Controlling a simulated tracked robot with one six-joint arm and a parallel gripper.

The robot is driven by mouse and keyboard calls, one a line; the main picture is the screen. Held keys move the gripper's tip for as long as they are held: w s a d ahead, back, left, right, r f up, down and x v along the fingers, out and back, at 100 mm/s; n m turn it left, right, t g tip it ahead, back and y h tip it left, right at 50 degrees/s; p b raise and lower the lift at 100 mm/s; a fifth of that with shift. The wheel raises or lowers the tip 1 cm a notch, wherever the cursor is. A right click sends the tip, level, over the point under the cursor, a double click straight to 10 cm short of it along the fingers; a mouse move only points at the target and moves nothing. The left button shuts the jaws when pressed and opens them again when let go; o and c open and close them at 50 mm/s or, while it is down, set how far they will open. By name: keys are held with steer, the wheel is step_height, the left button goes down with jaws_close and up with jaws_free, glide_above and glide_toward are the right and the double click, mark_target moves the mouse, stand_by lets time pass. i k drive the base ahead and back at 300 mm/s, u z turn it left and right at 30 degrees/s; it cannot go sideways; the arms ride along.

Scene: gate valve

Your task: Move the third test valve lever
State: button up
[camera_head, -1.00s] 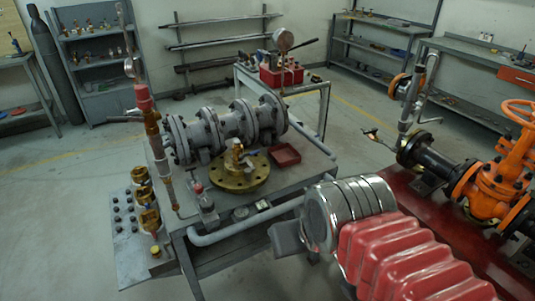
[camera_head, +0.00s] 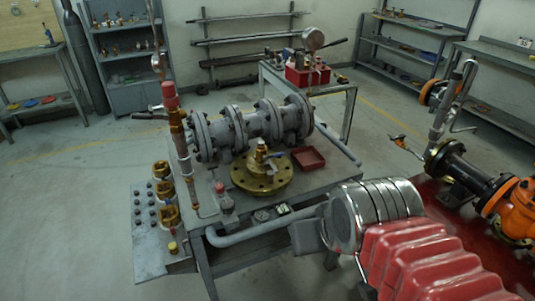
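Several brass valves stand in a column on the left side of the test bench, among them one at the top (camera_head: 161,171), one in the middle (camera_head: 164,192) and one lower down (camera_head: 168,215). Their levers are too small to make out, and I cannot tell which is the third. A grey lever (camera_head: 150,115) sticks out left from the red-topped upright pipe. My gripper (camera_head: 307,238) shows only as a grey part beside the chrome end of my red-sleeved arm, at the bench's front right. It appears apart from the brass valves. Its fingertips are not clear.
The grey bench (camera_head: 325,180) carries a flanged pipe (camera_head: 250,128), a brass flange (camera_head: 262,178) and a red tray (camera_head: 308,158). A bent grey pipe (camera_head: 250,235) runs along its front. Orange valve piping (camera_head: 512,205) stands at right. The floor at left is clear.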

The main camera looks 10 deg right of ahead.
mark_target(265, 158)
steer(key=i, duration=0.9)
steer(key=u, duration=1.25)
steer(key=k, duration=0.45)
steer(key=z, duration=0.25)
